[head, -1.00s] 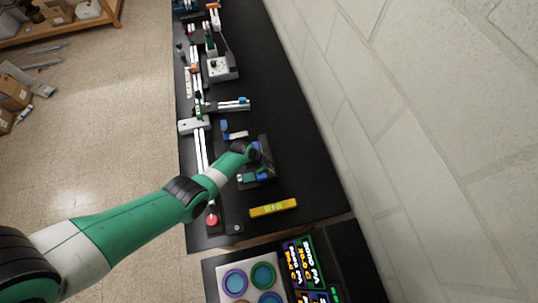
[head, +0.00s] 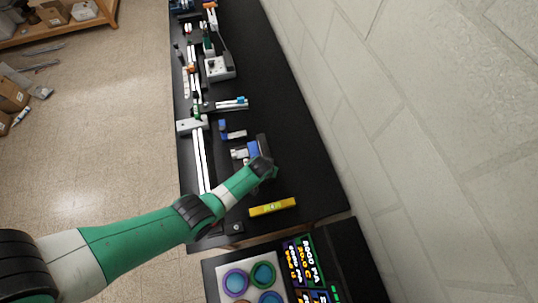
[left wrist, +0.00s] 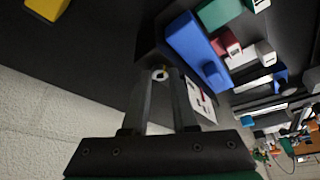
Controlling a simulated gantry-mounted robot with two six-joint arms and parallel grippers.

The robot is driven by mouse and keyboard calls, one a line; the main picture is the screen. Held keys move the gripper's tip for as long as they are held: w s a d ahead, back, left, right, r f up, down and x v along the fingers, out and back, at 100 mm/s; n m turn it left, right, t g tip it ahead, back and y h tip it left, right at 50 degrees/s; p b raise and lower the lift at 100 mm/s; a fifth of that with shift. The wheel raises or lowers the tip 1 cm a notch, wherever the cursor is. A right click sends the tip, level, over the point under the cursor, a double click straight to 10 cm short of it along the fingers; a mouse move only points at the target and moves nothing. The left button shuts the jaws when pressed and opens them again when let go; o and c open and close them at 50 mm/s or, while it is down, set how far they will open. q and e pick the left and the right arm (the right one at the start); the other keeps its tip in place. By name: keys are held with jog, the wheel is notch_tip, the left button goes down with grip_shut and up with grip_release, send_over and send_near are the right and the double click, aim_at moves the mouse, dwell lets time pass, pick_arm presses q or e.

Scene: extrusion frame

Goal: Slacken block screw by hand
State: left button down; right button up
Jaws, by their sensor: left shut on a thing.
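My left gripper (left wrist: 166,92) points away from the camera in the left wrist view, its two fingers close together. Between the fingertips is a small round screw head (left wrist: 160,75) with a pale centre; the fingers are shut on it. The screw sits at the near corner of a dark block (left wrist: 150,48). My right gripper is in neither view.
A blue part (left wrist: 196,45) with red and white pieces lies beside the block. A yellow level (head: 272,207) lies on the black bench (head: 290,150). White rails (head: 203,160) run along the bench's left side. The pale wall is at the right.

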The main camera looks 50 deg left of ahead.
pick_arm(q)
jog(key=shift+f+n, duration=0.1)
jog(key=shift+n, duration=0.5)
jog(key=shift+y, duration=0.3)
jog(key=c, duration=0.7)
grip_release()
